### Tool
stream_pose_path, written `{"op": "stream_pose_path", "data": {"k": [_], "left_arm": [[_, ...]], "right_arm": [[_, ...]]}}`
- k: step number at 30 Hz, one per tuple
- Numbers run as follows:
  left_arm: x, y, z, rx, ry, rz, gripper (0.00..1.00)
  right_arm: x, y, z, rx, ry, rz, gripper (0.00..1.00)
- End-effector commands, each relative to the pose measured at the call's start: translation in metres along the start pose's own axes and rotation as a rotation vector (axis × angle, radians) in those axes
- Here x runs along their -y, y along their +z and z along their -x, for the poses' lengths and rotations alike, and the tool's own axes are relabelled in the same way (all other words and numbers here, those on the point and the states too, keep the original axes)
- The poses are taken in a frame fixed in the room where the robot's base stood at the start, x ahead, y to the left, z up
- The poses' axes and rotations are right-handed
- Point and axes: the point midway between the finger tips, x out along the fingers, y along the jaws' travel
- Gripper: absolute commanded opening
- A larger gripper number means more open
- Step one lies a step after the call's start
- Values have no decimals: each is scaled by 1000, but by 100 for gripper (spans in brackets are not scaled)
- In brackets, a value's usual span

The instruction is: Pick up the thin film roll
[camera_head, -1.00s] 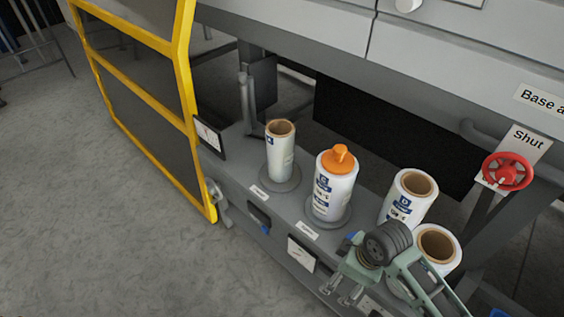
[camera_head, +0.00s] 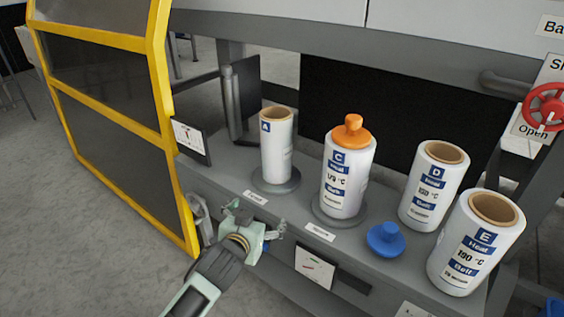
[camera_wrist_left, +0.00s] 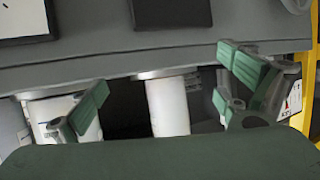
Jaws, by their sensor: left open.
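The thin film roll (camera_head: 276,148) is a slim white roll with a brown core and a blue "A" label. It stands upright on a round grey base on the ledge, leftmost of the rolls. My left gripper (camera_head: 256,218) is open and empty in front of the ledge, nearer and lower than the thin roll and apart from it. In the left wrist view, which looks upside down, the thin roll (camera_wrist_left: 167,106) shows between the spread green fingers, farther off. My right gripper is not in view.
A wider roll "C" (camera_head: 346,182) with an orange plug stands right of the thin roll. A blue plug (camera_head: 386,240) and rolls "D" (camera_head: 432,188) and "E" (camera_head: 474,245) are farther right. A yellow-framed guard door (camera_head: 160,110) stands at left.

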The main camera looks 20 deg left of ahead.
Motion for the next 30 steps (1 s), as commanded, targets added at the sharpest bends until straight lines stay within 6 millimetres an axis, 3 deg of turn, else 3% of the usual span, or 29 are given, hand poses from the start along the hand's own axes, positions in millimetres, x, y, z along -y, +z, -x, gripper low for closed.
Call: {"op": "stream_pose_path", "data": {"k": [1, 3, 12, 17, 30], "left_arm": [[1, -21, -5, -64, 2, 6, 95], [2, -51, -13, -130, 8, 12, 95], [7, -153, -41, -374, 62, 21, 95], [7, -174, -49, -420, 79, 23, 95], [10, -200, -97, -422, 77, 22, 95]], "right_arm": [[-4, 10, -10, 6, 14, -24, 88], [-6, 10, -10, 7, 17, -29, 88], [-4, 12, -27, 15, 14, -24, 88], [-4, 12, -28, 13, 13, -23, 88], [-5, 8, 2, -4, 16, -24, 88]]}}
